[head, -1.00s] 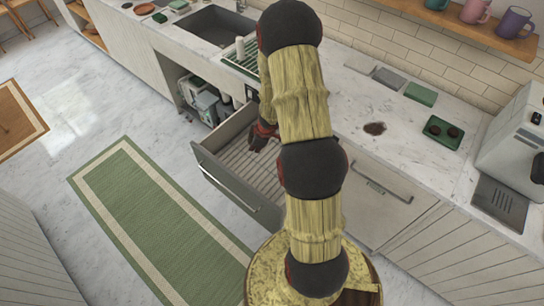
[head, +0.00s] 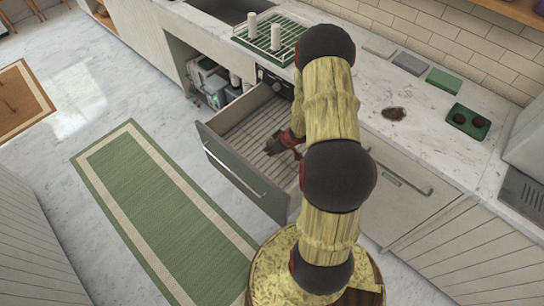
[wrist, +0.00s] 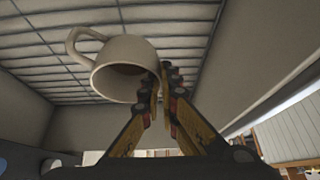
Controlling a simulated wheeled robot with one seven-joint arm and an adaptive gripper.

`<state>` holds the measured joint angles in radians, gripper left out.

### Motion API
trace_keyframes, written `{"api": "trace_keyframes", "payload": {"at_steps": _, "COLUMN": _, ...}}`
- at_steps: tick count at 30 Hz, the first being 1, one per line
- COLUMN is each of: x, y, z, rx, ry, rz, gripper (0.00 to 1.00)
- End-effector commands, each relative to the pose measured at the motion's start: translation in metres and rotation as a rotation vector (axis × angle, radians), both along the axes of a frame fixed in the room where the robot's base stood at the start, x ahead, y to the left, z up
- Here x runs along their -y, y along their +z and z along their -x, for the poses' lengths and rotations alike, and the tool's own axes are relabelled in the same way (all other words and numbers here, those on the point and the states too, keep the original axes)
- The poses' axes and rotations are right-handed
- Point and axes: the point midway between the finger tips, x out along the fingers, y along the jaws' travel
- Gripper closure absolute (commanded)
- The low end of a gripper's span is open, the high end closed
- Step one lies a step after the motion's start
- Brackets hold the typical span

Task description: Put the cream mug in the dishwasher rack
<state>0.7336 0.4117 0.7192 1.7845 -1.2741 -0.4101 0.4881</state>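The cream mug (wrist: 124,66) shows in the wrist view, with its mouth facing the camera and its handle at the upper left. My gripper (wrist: 166,72) has its fingers close together at the mug's right rim, seemingly one on each side of the wall. The dishwasher rack (wrist: 55,50) spreads behind the mug as a pale slatted grid; whether they touch cannot be told. In the head view the rack (head: 245,138) lies in the pulled-out drawer, and my gripper (head: 281,144) is inside the drawer area. The mug is not visible there.
The drawer front (head: 238,172) stands out over the floor beside a green rug (head: 165,215). A counter with a green drying rack (head: 258,45), a brown spill (head: 394,113) and a green tray (head: 468,121) runs above. An open cupboard (head: 212,82) is left of the drawer.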

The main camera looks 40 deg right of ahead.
Motion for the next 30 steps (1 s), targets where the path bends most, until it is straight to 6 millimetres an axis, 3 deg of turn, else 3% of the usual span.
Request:
{"api": "trace_keyframes", "payload": {"at_steps": 13, "x": 0.0, "y": -0.047, "z": -0.001, "rx": 0.001, "ry": 0.0, "rz": 0.001, "gripper": 1.0}}
{"api": "trace_keyframes", "payload": {"at_steps": 20, "x": 0.0, "y": -0.048, "z": -0.001, "rx": 0.0, "ry": 0.001, "rz": 0.002, "gripper": 1.0}}
{"api": "trace_keyframes", "payload": {"at_steps": 30, "x": 0.0, "y": -0.048, "z": 0.0, "rx": -0.001, "ry": 0.001, "rz": 0.001, "gripper": 0.78}}
